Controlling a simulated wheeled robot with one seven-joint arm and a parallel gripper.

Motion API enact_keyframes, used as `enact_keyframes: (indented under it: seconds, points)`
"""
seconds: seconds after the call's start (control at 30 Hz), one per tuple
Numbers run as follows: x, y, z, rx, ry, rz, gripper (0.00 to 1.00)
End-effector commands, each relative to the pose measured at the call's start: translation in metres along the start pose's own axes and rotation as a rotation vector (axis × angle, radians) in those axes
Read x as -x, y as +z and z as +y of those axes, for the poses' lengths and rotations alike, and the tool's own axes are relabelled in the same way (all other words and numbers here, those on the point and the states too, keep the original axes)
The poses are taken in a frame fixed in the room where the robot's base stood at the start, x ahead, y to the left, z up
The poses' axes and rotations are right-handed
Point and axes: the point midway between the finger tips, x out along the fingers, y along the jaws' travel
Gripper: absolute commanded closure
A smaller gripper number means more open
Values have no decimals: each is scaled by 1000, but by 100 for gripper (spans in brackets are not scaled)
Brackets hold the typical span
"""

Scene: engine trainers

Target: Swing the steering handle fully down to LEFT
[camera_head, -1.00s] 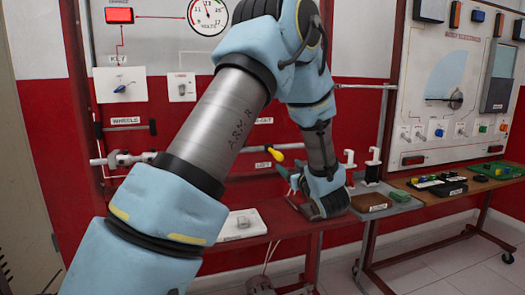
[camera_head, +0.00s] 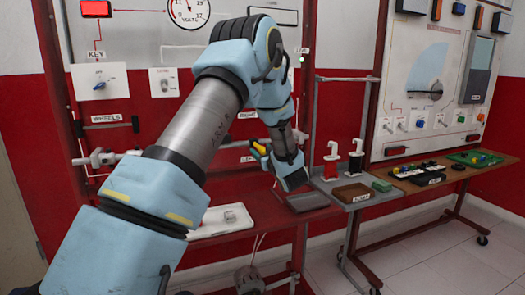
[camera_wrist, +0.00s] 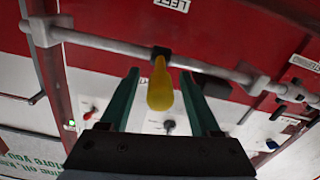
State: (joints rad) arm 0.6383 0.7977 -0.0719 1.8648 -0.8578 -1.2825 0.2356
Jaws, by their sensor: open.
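The steering handle has a yellow grip (camera_head: 259,148) and sits on a horizontal grey bar in front of the red panel. In the wrist view its yellow grip (camera_wrist: 160,86) lies between my two green fingers, with a visible gap on each side. A dark collar joins it to the bar (camera_wrist: 95,38). My gripper (camera_wrist: 162,76) is open around the handle and not closed on it. In the head view my gripper (camera_head: 268,160) is beside the handle, partly hidden by my arm. A LEFT label (camera_wrist: 172,4) shows by the bar.
A red bench carries a white switch plate (camera_head: 222,220) and a dark tray (camera_head: 308,201). A second trainer board (camera_head: 430,90) stands farther right. Floor shows in front.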

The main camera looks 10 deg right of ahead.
Motion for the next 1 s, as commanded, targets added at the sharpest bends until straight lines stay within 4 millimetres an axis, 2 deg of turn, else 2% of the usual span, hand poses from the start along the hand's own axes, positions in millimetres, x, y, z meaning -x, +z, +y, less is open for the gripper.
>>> enact_keyframes:
  seconds: [0.17, 0.7, 1.0]
  points:
    - [0, 0, 0, 0, 0, 0, 39]
    - [0, 0, 0, 0, 0, 0, 100]
    - [0, 0, 0, 0, 0, 0, 100]
